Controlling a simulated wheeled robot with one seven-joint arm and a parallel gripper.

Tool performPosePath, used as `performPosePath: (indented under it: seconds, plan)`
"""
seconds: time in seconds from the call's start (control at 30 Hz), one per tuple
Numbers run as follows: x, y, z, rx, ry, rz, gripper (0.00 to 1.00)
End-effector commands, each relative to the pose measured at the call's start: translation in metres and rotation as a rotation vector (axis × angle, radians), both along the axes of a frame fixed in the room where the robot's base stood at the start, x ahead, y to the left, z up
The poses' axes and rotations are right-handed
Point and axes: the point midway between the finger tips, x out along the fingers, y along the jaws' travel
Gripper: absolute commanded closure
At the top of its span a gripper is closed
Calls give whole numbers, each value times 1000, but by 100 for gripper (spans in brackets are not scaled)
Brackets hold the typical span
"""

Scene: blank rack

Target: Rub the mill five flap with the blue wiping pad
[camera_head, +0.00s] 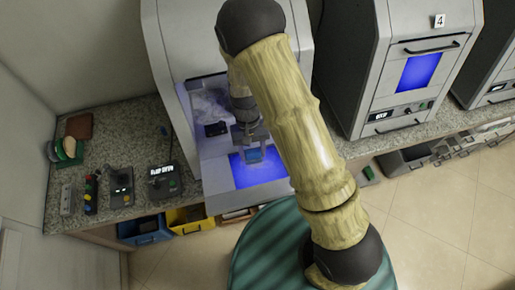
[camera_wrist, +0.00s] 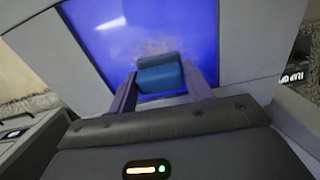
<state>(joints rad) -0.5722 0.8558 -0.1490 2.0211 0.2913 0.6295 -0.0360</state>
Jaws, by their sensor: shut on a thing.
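The blue wiping pad (camera_wrist: 160,74) is held between the two fingers of my gripper (camera_wrist: 160,88). In the head view my gripper (camera_head: 252,145) is over the lowered flap (camera_head: 275,170) of a grey mill (camera_head: 165,50). The flap has a glowing blue panel, and the pad (camera_head: 255,156) is over its upper part. In the wrist view the flap (camera_wrist: 235,45) fills the background, with faint pale smudges beyond the pad. I cannot tell whether the pad touches the panel. The mill's number is not visible; my arm hides part of its front.
A mill marked 4 (camera_head: 430,60) stands at the right with its flap shut. On the counter (camera_head: 95,150) at the left are a "FLAP OPEN" box (camera_head: 165,182), other control boxes and a green item (camera_head: 66,152). Blue (camera_head: 145,230) and yellow (camera_head: 190,219) bins are below.

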Motion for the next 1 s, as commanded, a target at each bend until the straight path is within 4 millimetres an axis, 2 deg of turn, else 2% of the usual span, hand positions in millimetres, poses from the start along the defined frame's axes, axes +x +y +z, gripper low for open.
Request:
performPosePath:
  seconds: [0.2,0.57,1.0]
  plan:
    - [-4,14,-1,0,0,1,68]
    - [-5,16,-1,0,1,1,68]
    - [-15,45,-3,0,2,4,68]
